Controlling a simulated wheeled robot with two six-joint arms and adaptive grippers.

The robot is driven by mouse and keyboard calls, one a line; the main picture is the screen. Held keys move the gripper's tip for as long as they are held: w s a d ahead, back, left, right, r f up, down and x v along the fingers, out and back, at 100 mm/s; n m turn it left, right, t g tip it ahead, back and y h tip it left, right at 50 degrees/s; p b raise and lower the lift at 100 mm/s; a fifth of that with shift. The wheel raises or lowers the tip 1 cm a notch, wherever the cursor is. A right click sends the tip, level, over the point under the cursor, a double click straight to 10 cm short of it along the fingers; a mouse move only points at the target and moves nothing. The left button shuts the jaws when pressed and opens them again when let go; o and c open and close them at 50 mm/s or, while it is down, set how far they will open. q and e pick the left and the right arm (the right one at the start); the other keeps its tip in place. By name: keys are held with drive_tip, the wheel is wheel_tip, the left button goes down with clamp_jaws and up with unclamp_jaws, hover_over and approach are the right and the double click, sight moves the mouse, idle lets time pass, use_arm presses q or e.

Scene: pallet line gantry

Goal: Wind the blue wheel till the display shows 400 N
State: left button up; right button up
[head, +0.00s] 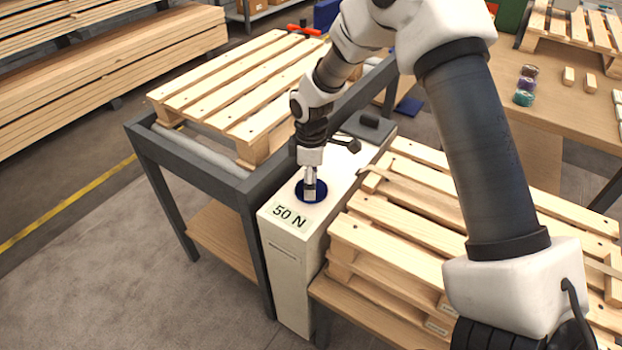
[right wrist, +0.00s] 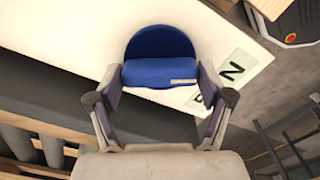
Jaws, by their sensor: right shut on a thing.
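The blue wheel (head: 321,190) lies flat in the top of a narrow white cabinet (head: 292,262). The display (head: 289,216) on the cabinet's top, in front of the wheel, reads 50 N. My right gripper (head: 310,188) points down onto the wheel and hides part of it. In the right wrist view the wheel (right wrist: 160,42) has a raised blue bar (right wrist: 158,72) across it, and my right gripper (right wrist: 160,80) is shut on this bar, one finger at each end. The display (right wrist: 232,68) is partly hidden there by a finger. My left gripper is out of view.
A dark-framed table (head: 180,180) with a wooden pallet (head: 235,90) stands left of the cabinet. Stacked pallets (head: 400,215) stand close on its right. A dark block (head: 370,128) and a black knobbed lever (head: 350,145) are behind the wheel. The floor at front left is clear.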

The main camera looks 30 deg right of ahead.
drive_tip(key=shift+s+r+m+p, duration=0.15)
drive_tip(key=shift+m+p, duration=0.55)
drive_tip(key=shift+p, duration=0.4)
drive_tip(key=m+p, duration=0.6)
drive_tip(key=m, duration=0.1)
drive_tip(key=shift+p, duration=0.3)
drive_tip(key=m+p, duration=0.5)
drive_tip(key=m, duration=0.1)
drive_tip(key=m+p, duration=0.2)
drive_tip(key=m, duration=0.1)
drive_tip(key=shift+m+p, duration=0.3)
drive_tip(key=shift+f+m+p, duration=0.25)
drive_tip(key=shift+m+p, duration=0.35)
drive_tip(key=shift+m, duration=0.3)
